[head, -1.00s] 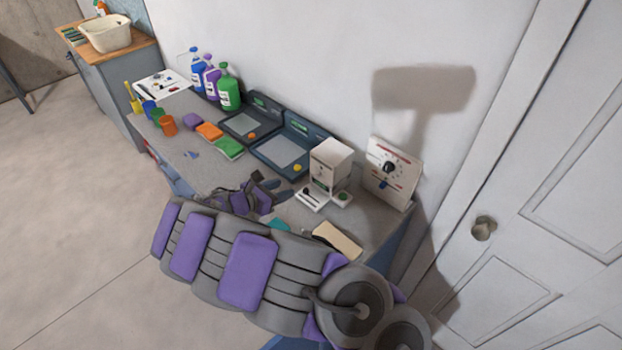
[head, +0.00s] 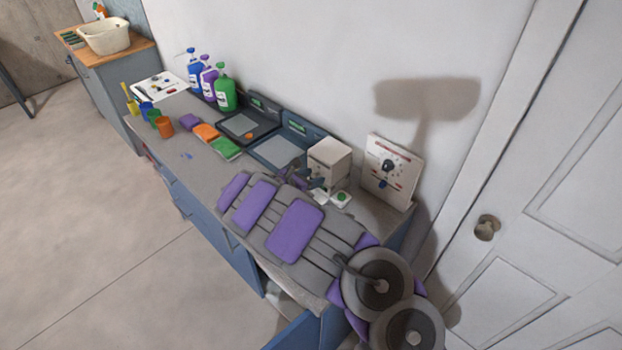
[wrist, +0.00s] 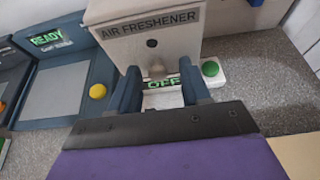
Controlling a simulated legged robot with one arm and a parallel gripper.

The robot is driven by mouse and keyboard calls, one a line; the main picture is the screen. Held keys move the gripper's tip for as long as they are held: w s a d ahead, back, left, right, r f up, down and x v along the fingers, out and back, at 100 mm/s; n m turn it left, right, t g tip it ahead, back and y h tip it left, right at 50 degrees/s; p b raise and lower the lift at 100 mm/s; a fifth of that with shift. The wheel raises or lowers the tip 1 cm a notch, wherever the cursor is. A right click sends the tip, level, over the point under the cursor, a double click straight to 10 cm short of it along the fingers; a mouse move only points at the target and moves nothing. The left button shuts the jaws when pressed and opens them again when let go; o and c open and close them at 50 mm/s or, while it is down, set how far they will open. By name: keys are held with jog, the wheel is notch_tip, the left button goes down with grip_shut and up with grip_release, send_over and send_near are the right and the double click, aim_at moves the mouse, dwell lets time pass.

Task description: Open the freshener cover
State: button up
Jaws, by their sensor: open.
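The air freshener (head: 328,160) is a white box on the counter. In the wrist view its front cover (wrist: 144,38) is labelled AIR FRESHENER, with a dark round spot and a small knob-like part below. The cover looks shut. Its base shows an OFF display (wrist: 163,84) and a green button (wrist: 210,68). My gripper (wrist: 162,82) is open, its two dark fingers pointing at the freshener's lower front, on either side of the OFF display. I cannot tell whether they touch it. In the head view my gripper (head: 305,180) is partly hidden by my arm.
A panel with a dial (head: 388,168) stands right of the freshener. Left are scale-like devices with a READY screen (wrist: 50,40), sponges (head: 205,132), cups (head: 162,124) and spray bottles (head: 224,94). A blue cabinet door (head: 295,333) stands open below. A door (head: 560,200) is at right.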

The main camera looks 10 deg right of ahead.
jog(key=shift+a, duration=0.45)
jog(key=shift+c, duration=0.2)
jog(key=shift+a, duration=0.1)
jog(key=shift+c, duration=0.6)
jog(key=shift+s+d, duration=0.1)
jog(key=shift+d, duration=0.15)
jog(key=c, duration=0.5)
grip_shut()
